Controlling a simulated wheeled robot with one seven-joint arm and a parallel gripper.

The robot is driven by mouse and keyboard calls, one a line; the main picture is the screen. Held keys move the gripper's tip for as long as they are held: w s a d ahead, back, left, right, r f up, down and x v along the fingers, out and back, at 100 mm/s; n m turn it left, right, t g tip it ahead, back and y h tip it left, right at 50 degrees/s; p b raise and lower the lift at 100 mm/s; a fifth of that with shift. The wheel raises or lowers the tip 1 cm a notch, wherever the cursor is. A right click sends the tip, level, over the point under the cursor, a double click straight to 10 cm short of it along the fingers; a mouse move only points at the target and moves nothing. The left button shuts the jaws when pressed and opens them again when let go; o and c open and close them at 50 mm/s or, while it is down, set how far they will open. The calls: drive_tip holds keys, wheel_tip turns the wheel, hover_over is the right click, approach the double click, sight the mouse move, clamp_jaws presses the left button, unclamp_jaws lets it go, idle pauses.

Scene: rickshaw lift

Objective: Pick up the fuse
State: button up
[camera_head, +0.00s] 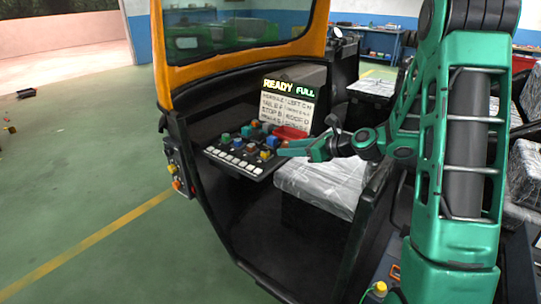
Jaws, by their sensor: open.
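My gripper (292,147) is green and reaches in from the right over the dashboard panel (238,163) of the rickshaw. It is open, with its fingertips at the right edge of the panel, close to the coloured parts there. Several small blue, red, green and yellow parts (262,139) stand on the panel, too small to tell which one is the fuse. A red block or tray (291,133) lies just behind my fingertips. I cannot tell whether my fingers touch anything.
A sign board (287,107) reading "READY FULL" stands behind the panel. The orange windshield frame (161,60) rises at the left. A plastic-wrapped seat (325,180) lies below my gripper. More controls (178,180) are on the outer left side. The green floor (80,180) at left is mostly clear.

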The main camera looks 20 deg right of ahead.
sight(266, 150)
drive_tip(key=shift+x, duration=5.35)
drive_tip(key=shift+s+d+f, duration=0.1)
drive_tip(key=shift+f, duration=0.05)
clamp_jaws()
